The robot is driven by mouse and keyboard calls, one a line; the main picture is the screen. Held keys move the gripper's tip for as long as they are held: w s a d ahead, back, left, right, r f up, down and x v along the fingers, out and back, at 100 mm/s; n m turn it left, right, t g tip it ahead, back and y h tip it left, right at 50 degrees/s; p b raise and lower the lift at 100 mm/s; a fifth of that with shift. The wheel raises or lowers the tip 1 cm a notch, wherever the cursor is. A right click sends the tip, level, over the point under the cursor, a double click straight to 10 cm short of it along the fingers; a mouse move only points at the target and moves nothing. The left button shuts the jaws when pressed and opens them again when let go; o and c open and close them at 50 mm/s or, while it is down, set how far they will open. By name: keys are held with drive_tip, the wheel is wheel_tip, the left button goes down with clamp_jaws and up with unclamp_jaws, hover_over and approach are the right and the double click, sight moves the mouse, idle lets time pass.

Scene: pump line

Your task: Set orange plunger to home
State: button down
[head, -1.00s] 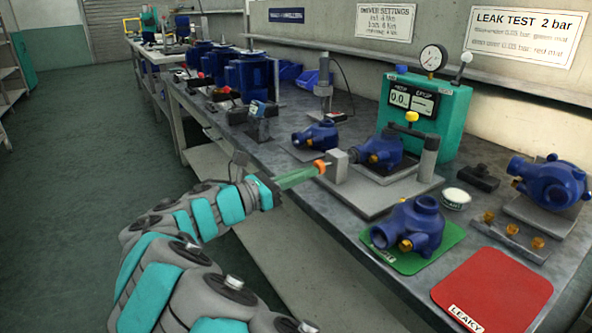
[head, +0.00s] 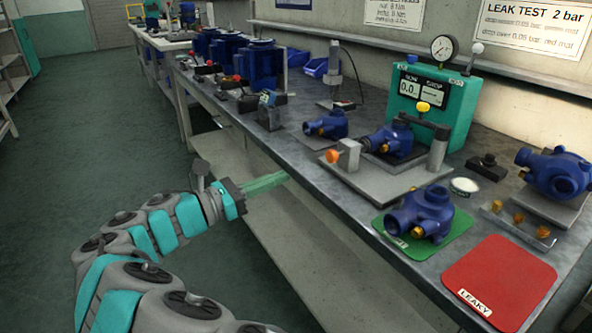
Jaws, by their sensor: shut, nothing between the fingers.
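The orange plunger (head: 332,156) is a small round knob. It sits close against the left side of the upright grey block (head: 349,155) at the left end of the leak test fixture plate (head: 385,187). My gripper (head: 285,177) has long green fingers that look shut and empty. It is left of and a little lower in the picture than the plunger, with a clear gap between them, near the bench's front edge. A blue pump housing (head: 392,139) sits in the fixture, right of the block, under a dark clamp bar with a yellow knob.
A teal tester (head: 437,100) with a gauge stands behind the fixture. Another blue housing (head: 420,215) sits on the green mat (head: 440,245); the red mat (head: 500,278) is empty. A housing (head: 327,124) lies left of the fixture. The aisle floor at left is clear.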

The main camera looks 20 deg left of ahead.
drive_tip(key=v, duration=0.3)
idle(0.5)
